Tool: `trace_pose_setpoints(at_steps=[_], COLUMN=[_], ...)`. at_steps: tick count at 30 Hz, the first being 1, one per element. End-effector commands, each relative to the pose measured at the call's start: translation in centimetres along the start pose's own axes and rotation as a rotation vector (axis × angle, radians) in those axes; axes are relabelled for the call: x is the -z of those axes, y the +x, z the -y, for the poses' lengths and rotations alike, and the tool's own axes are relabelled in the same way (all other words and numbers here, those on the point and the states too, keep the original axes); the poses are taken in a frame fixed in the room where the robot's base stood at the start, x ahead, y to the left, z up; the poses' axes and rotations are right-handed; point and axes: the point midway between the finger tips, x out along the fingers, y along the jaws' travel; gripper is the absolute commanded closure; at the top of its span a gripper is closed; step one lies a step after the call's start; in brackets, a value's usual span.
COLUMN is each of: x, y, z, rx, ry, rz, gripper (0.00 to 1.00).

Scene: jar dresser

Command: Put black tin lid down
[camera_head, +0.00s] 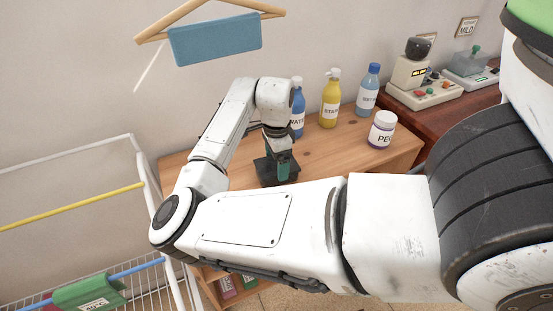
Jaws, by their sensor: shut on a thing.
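My gripper (279,172) points down over the wooden dresser top (330,160), in the middle of the view. It is shut on a dark thing, which I take to be the black tin lid (262,172). Only part of the lid shows at the fingers, and my forearm hides what lies below and in front. I cannot tell whether the lid touches the wood.
Blue (297,108), yellow (330,98) and light-blue (368,86) bottles stand along the back. A white jar with a purple base (382,130) stands right. A drying rack (85,215) is left; a darker cabinet (425,122) with devices is right. A hanger with blue cloth (215,40) hangs above.

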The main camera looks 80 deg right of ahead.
Motion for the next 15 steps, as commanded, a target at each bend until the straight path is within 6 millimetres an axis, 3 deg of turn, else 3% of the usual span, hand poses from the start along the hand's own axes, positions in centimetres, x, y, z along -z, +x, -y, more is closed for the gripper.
trace_pose_setpoints(at_steps=[4,11,15], x=[0.0,0.0,-0.1], y=[0.1,-0.1,-1.4], z=[0.0,0.0,0.1], rx=[0.0,0.001,0.003], ry=[-0.001,0.0,0.0], rz=[0.0,0.001,0.003], gripper=[0.0,0.0,0.0])
